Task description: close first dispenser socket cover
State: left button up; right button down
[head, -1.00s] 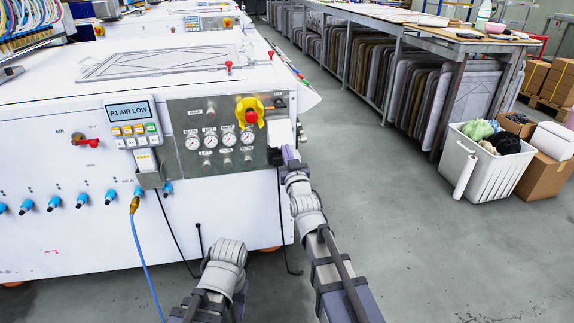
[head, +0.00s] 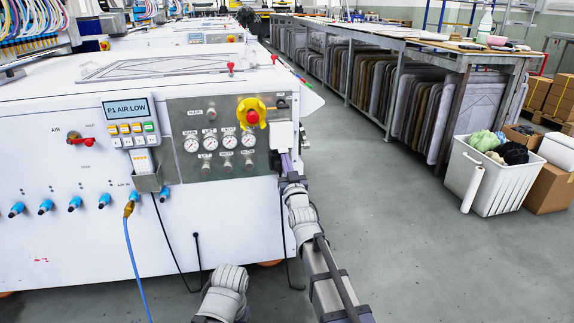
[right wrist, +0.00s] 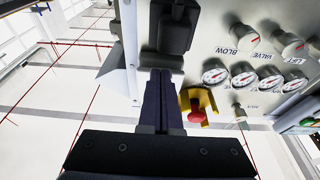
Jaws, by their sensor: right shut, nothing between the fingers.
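A white socket box (head: 282,135) sits at the right end of the grey gauge panel on the near machine. It also shows in the right wrist view (right wrist: 130,35), at the left edge of the panel. A black fitting (right wrist: 175,25) stands beside it, just beyond my fingertips. I cannot tell whether this is the socket's cover or whether the fingers touch it. My right gripper (head: 287,163) is just below the white box, and its dark fingers (right wrist: 163,75) are shut with nothing between them. It partly hides the box's lower side.
The panel holds several gauges (head: 210,143) and a yellow-and-red knob (head: 250,112), close beside my fingers in the right wrist view (right wrist: 196,105). A blue hose (head: 137,260) hangs at the machine's front. Open floor (head: 420,240) lies to the right, before a white bin (head: 490,183).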

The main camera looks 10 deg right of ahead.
jog(key=shift+w+f, duration=0.2)
jog(key=shift+w, duration=0.15)
jog(key=shift+s, duration=0.15)
dwell(0.4)
